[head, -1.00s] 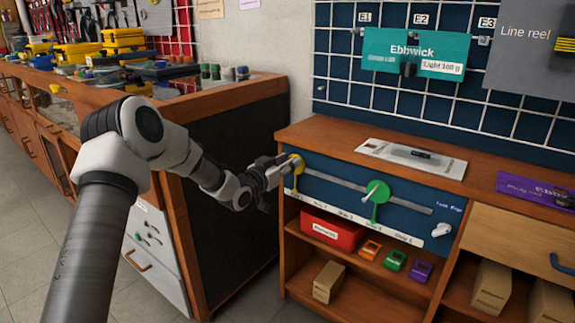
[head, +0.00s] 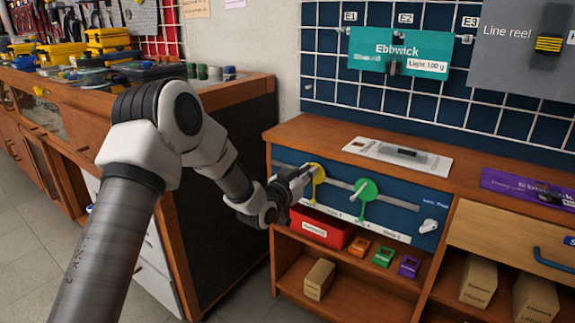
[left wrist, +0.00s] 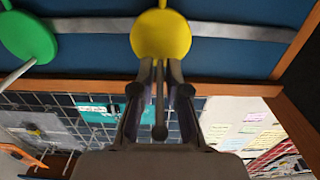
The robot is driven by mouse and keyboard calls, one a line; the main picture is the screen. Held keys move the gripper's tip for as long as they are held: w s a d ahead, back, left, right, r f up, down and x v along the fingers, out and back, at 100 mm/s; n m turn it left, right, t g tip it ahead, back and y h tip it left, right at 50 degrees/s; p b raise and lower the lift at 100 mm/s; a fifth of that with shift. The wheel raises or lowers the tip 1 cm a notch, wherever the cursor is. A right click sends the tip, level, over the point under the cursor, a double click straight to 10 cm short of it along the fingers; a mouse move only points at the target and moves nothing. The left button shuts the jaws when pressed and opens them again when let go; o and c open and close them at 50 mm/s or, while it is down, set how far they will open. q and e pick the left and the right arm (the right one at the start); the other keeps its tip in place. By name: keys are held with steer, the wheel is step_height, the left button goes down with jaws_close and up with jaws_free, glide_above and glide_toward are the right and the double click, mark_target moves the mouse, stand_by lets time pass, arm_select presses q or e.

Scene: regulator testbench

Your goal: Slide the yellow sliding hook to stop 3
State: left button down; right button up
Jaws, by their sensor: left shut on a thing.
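The yellow sliding hook (head: 318,172) sits on the grey rail (head: 338,185) of the blue panel, left of the green sliding hook (head: 366,188). My left gripper (head: 306,174) reaches in from the left and is shut on the yellow hook's peg. In the left wrist view the yellow disc (left wrist: 161,34) lies just ahead of my left gripper (left wrist: 160,88), with the peg between its fingers. The green disc (left wrist: 28,38) also shows there, apart from the yellow one. The stop labels (head: 385,231) below the rail are partly hidden and hard to read. My right gripper is out of view.
A white knob (head: 430,226) is at the panel's right end. Below are a red box (head: 322,229) and small orange, green and purple items. A grey-white plate (head: 397,156) lies on the bench top. A drawer with a blue handle (head: 553,260) is at the right.

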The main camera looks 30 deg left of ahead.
arm_select(q)
steer(key=d, duration=0.6)
steer(key=shift+s+d, duration=0.3)
steer(key=c, duration=1.2)
jaws_free()
steer(key=shift+o, duration=0.2)
steer(key=s+a, duration=0.1)
steer(key=s, duration=1.1)
